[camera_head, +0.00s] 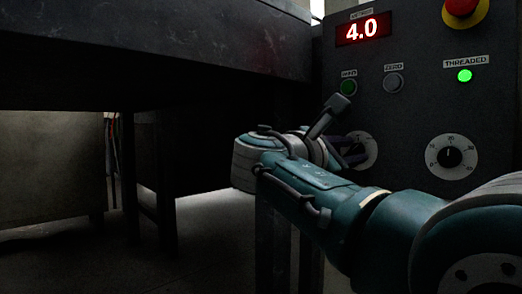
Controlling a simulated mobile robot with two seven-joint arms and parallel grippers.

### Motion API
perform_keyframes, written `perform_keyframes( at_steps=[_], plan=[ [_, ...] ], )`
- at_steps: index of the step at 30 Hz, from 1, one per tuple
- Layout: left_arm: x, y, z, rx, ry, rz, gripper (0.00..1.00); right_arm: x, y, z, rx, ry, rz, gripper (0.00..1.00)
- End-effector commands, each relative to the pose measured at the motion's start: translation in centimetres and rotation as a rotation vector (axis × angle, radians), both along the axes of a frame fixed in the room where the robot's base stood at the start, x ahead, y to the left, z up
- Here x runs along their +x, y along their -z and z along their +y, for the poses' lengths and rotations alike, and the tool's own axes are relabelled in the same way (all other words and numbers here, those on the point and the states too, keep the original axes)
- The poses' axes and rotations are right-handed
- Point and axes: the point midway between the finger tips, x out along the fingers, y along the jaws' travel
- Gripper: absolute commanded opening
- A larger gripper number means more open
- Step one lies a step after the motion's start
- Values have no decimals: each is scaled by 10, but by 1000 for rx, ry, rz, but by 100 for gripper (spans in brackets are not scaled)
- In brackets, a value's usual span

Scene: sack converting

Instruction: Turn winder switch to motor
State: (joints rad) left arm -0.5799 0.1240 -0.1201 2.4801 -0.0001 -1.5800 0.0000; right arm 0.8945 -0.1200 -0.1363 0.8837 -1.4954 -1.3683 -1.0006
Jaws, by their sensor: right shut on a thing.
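The control panel (417,118) stands at the right. A round white dial with a rotary switch (371,152) is on its lower left part, largely hidden behind my right gripper (350,148). The gripper's dark fingers are at the dial's centre, shut on the switch knob. The knob's pointing direction and any winder or motor lettering are hidden or too small to read. My left gripper is not in view.
A numbered dial (451,157) sits to the right. Above are a red display (363,29) reading 4.0, a green button (348,87), a grey button (393,83), a lit green THREADED lamp (465,76) and a red emergency button (461,5). A dark machine frame (160,45) fills the upper left.

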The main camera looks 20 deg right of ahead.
Motion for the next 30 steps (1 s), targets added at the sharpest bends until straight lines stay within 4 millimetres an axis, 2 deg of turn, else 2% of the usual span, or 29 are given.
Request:
perform_keyframes(
  at_steps=[14, 15, 16, 25, 30],
  plan=[
    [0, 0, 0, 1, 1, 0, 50, -1, 3, -1, 11, 3, -8, 0],
    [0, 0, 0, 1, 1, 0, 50, -1, 3, -1, 11, 3, -8, 38],
    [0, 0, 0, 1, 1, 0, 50, -1, 3, -1, 10, 4, -9, 41],
    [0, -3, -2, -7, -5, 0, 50, -1, 0, 2, 7, 0, -10, 42],
    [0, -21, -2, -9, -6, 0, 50, -10, -4, 25, 9, -1, -9, 42]
  ],
)
